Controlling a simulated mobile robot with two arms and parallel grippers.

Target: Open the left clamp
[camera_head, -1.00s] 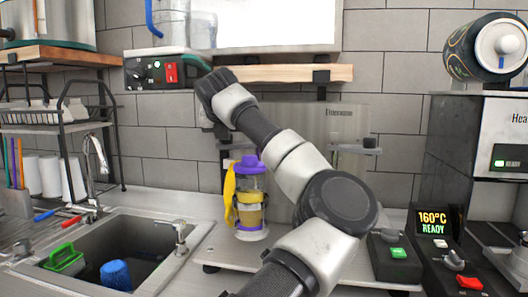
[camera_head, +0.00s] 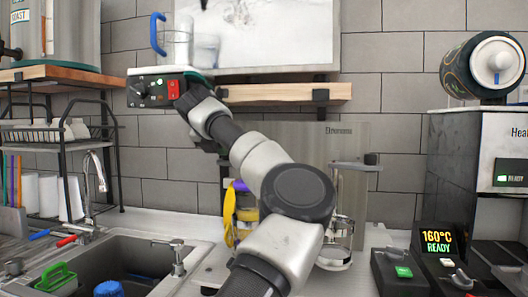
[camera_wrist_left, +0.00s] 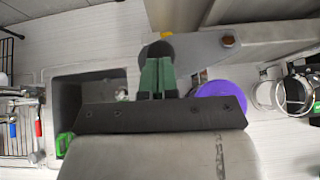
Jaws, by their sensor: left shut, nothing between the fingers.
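My left gripper (camera_wrist_left: 157,76) shows in the left wrist view with its green fingers pressed together and nothing between them. A dark round knob (camera_wrist_left: 162,48) at the end of a grey bar (camera_wrist_left: 205,50) lies right at the fingertips; it appears to be the left clamp. I cannot tell whether they touch. In the head view my arm hides the left clamp and my fingertips. The sealer's back panel (camera_head: 345,140) stands behind my arm. The right clamp (camera_head: 357,165) shows with a dark knob at its end. My right gripper is not in view.
A cup with a purple top (camera_wrist_left: 220,102) stands near the gripper, partly hidden behind my arm in the head view. A wooden shelf (camera_head: 285,93) and a switch box (camera_head: 152,90) are above. The sink (camera_head: 125,262) is at left, black machines (camera_head: 400,270) at right.

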